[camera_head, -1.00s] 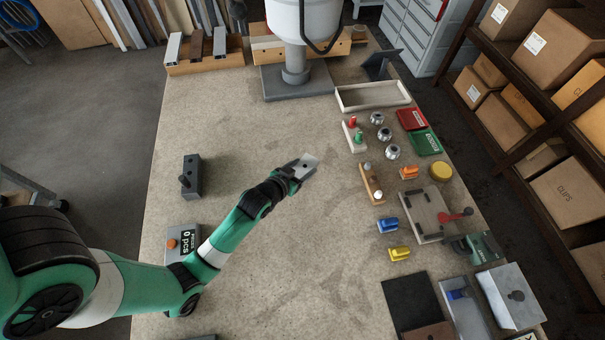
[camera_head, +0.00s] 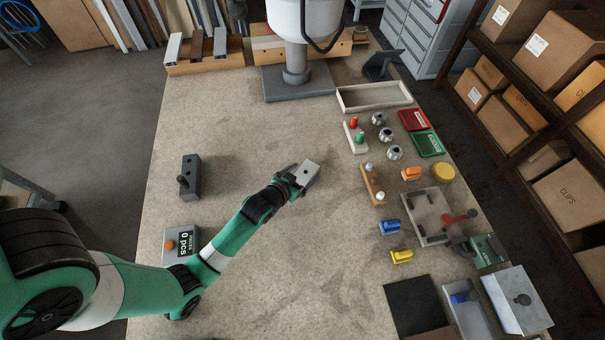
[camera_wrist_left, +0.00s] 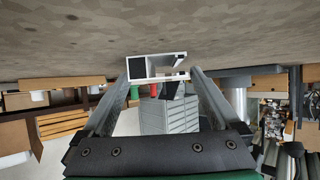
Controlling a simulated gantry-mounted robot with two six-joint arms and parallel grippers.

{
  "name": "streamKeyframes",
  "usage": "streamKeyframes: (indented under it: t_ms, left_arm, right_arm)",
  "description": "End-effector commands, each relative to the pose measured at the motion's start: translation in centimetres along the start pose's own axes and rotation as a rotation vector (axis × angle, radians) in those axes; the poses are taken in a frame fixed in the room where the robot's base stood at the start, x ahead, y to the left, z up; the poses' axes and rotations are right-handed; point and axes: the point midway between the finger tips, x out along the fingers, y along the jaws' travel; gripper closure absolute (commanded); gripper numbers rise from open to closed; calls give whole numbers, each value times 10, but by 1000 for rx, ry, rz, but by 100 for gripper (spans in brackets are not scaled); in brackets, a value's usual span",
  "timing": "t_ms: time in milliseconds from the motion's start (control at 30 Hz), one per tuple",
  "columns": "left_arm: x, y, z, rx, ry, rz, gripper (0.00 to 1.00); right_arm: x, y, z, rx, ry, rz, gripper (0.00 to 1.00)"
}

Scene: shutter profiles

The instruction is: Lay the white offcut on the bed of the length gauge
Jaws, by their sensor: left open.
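The white offcut (camera_head: 310,171), a short pale profile piece, is at the tips of my left gripper (camera_head: 299,175) over the middle of the table. In the left wrist view the offcut (camera_wrist_left: 157,67) shows its hollow end between the two fingers of my left gripper (camera_wrist_left: 160,85). The jaws are open around it; I cannot tell whether a finger touches it or whether it rests on the table. A grey channel with a blue piece (camera_head: 461,298) lies at the lower right; I cannot tell whether this is the length gauge. My right gripper is not in view.
A dark block with a knob (camera_head: 190,178) and a counter box (camera_head: 182,243) stand at the left. Coloured clamps, knobs and a jig plate with a red handle (camera_head: 458,217) line the right side. A shallow tray (camera_head: 374,96) lies behind. The table middle is mostly clear.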

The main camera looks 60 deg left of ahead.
Motion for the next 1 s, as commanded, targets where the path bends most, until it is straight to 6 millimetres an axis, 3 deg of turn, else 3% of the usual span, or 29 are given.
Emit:
streamKeyframes:
  t_ms: [167,600,733,1000]
  left_arm:
    - [-12,0,-4,0,0,0,4]
    - [-108,0,-3,2,-2,0,4]
    - [-120,0,-3,0,-1,1,4]
    - [-122,0,-2,0,0,0,4]
  right_arm:
    - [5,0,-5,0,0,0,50]
    - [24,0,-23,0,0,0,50]
    - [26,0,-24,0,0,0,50]
    - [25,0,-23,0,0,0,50]
